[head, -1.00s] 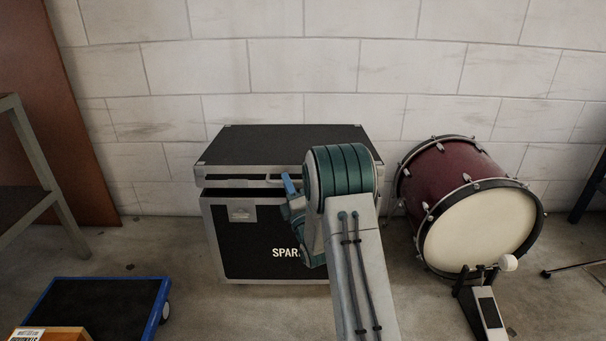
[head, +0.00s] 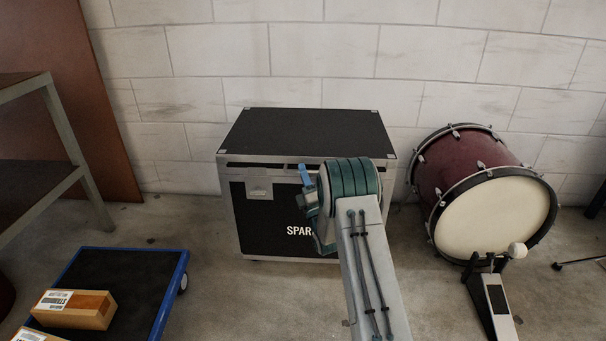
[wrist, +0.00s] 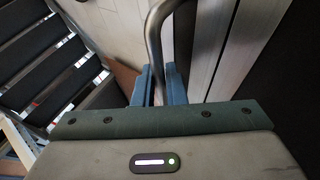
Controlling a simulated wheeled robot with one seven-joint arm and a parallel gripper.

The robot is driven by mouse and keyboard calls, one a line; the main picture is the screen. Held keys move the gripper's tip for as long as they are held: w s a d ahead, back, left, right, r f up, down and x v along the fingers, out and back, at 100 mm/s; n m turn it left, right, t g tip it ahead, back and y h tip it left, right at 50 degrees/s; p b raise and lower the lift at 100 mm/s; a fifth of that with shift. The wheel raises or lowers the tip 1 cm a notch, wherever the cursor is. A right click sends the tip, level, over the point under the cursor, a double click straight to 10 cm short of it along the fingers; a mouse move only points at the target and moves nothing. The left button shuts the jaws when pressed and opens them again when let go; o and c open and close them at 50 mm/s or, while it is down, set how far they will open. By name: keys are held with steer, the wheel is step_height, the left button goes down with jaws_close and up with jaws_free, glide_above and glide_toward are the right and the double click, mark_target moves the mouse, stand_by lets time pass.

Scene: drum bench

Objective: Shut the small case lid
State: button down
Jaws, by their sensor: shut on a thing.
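The small black case (head: 262,220) with silver edges and white lettering stands on the floor against the wall. Its black lid (head: 312,132) lies level and low on the body; a narrow dark line shows along its front edge, and I cannot tell if it is fully seated. My gripper (head: 306,176) is at the front of the case, just below the lid's front edge. In the wrist view, its blue fingers (wrist: 160,88) are shut on a curved metal handle (wrist: 155,38). My arm hides the right part of the case front.
A maroon bass drum (head: 462,172) with a pedal (head: 490,290) stands close at the right. A blue-edged dolly (head: 150,262) carrying a wooden box (head: 88,312) is at front left. A grey shelf frame (head: 65,125) stands at the left.

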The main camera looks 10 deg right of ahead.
steer(key=c, duration=1.5)
jaws_free()
steer(key=shift+d+f+h, duration=0.15)
steer(key=shift+f, duration=0.5)
steer(key=shift+d+f+h, duration=0.15)
steer(key=shift+f, duration=0.45)
steer(key=shift+s+r+v, duration=0.1)
steer(key=shift+r+v, duration=0.05)
steer(key=shift+v, duration=2.1)
steer(key=shift+s+r+v, duration=0.1)
steer(key=shift+r+v, duration=0.05)
steer(key=shift+v, duration=2.05)
steer(key=shift+s+r+v, duration=0.1)
steer(key=shift+r+v, duration=0.05)
steer(key=shift+v, duration=2.1)
